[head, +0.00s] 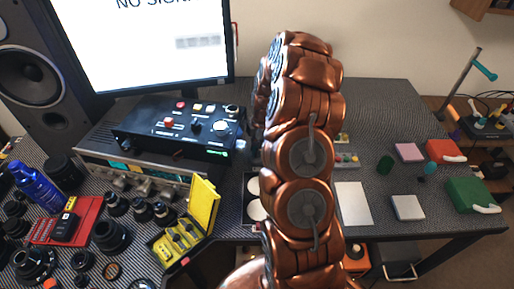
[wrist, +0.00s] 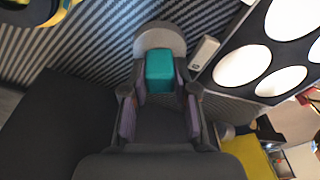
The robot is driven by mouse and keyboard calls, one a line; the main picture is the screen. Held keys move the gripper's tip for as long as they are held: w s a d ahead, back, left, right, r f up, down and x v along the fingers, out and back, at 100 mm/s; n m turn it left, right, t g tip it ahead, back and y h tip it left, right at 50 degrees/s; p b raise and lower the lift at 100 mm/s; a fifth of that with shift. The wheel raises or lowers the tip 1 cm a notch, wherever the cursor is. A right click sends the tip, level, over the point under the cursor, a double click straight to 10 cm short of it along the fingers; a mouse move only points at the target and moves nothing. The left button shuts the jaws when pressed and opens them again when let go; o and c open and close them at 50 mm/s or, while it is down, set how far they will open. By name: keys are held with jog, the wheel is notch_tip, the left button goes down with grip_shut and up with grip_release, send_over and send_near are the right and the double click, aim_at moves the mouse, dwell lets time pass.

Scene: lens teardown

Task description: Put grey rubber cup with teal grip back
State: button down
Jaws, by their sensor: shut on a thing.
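In the wrist view, the grey rubber cup (wrist: 158,37) shows its rounded grey end, with its teal grip (wrist: 159,72) nearest my gripper. My gripper (wrist: 160,84) is shut on the teal grip, one finger on each side. The cup is over the dark striped work surface (wrist: 105,45); I cannot tell whether it touches it. In the head view, my copper arm hides the gripper and the cup.
A dark tray with round white wells (wrist: 243,66) lies right of the cup in the wrist view, beside a small pale block (wrist: 203,52). In the head view, a yellow case (head: 203,207), a black control box (head: 180,128) and several lens parts crowd the left. White pads (head: 354,203) lie right of my arm.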

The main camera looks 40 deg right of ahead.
jog(key=shift+f, duration=0.15)
jog(key=c, duration=0.9)
grip_release()
notch_tip(320, 180, up, 12)
jog(key=d+b, duration=0.1)
jog(key=b, duration=0.2)
jog(key=shift+s+d, duration=0.25)
jog(key=shift+d, duration=0.15)
